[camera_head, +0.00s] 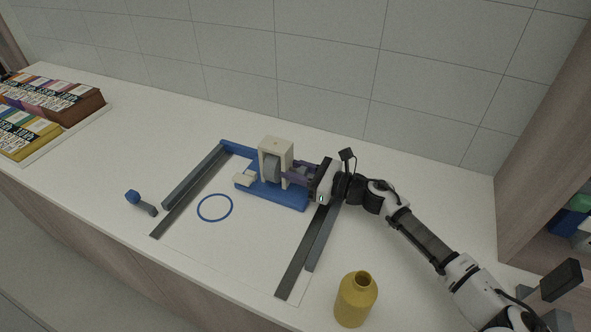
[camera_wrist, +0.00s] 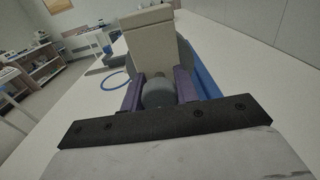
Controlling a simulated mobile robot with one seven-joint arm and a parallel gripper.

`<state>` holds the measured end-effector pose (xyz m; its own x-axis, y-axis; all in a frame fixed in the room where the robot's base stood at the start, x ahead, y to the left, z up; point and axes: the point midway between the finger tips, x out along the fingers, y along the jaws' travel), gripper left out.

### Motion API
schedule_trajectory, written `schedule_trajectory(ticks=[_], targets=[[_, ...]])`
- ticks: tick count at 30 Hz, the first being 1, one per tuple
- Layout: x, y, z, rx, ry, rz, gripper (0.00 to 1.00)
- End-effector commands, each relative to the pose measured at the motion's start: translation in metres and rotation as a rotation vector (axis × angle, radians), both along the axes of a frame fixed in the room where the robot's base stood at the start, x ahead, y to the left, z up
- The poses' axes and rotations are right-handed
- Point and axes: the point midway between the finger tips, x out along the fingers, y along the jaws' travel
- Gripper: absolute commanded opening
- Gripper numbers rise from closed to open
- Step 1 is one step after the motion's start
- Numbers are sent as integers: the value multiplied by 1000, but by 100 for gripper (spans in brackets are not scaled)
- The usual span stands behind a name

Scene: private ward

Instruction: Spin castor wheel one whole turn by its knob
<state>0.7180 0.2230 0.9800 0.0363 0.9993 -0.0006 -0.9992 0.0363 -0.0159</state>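The castor wheel (camera_head: 271,170) is a grey disc held in a cream fork block (camera_head: 276,147) on a blue base (camera_head: 280,196). The cream block also shows in the wrist view (camera_wrist: 150,42). My gripper (camera_head: 289,173) is at the right of the wheel, its purple fingers pointing at it. In the wrist view, the two fingers of my gripper (camera_wrist: 158,88) stand on either side of a rounded grey piece (camera_wrist: 158,94), which looks like the knob. I cannot tell whether both fingers press on it. The wheel's lower part is hidden.
Dark grey rails (camera_head: 190,185) (camera_head: 308,250) flank the work area. A blue ring (camera_head: 215,207) lies flat on the white counter (camera_head: 240,255). A small blue-headed piece (camera_head: 133,197) lies at left, a yellow bottle (camera_head: 355,299) stands in front, and boxes (camera_head: 60,104) are far left. A tiled wall is behind.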

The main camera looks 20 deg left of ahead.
Motion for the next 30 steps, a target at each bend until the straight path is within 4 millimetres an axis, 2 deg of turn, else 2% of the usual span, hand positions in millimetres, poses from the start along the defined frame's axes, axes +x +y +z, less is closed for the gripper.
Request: schedule_trajectory(ticks=[1,4,5,17,30], targets=[[0,0,0,0,0,0,22],[0,0,0,0,0,0,8],[0,0,0,0,0,0,7],[0,0,0,3,88,0,7],[0,0,1,18,460,0,7]])
